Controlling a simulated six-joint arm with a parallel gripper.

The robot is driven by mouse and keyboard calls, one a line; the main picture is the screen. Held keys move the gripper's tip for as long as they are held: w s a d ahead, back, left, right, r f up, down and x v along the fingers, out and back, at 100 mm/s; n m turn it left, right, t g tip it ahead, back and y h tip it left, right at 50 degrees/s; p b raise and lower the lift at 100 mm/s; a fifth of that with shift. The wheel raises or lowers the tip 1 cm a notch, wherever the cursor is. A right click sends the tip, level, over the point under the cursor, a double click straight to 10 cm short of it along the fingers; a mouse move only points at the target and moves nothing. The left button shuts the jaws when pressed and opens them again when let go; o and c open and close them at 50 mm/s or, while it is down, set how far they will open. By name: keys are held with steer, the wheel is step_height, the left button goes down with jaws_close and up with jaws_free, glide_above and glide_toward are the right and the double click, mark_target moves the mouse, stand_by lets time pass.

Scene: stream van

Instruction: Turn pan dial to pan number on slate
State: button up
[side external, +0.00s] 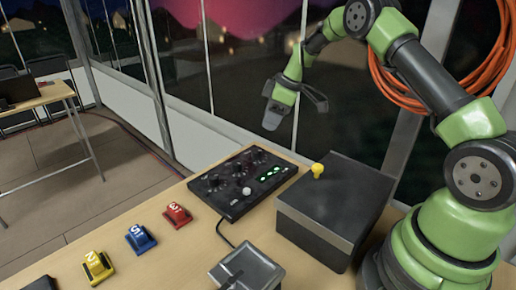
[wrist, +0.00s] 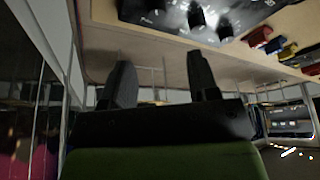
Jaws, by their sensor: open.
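A black control panel (side external: 225,187) with several dark dials, a white knob (side external: 246,191) and lit green indicators (side external: 270,173) lies on the wooden table. Which dial is the pan dial I cannot tell. Part of the panel shows upside down at the top of the wrist view (wrist: 222,14), with dark knobs on it. My gripper (side external: 296,112) is raised in the air beyond the panel, near the window side, touching nothing. In the wrist view its two fingers (wrist: 161,82) stand apart with nothing between them. No readable slate shows in either view.
Red (side external: 177,215), blue (side external: 140,239) and yellow (side external: 97,267) numbered blocks stand in a row left of the panel. A black box (side external: 333,205) with a yellow knob (side external: 318,170) stands right of it. A grey metal tray (side external: 247,270) is at the front. A cable runs from the panel.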

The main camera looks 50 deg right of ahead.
mark_target(257, 150)
steer(key=x, duration=1.1)
steer(key=shift+s+d+f, duration=0.1)
steer(key=shift+s+d, duration=0.1)
steer(key=shift+d, duration=0.15)
steer(key=c, duration=0.9)
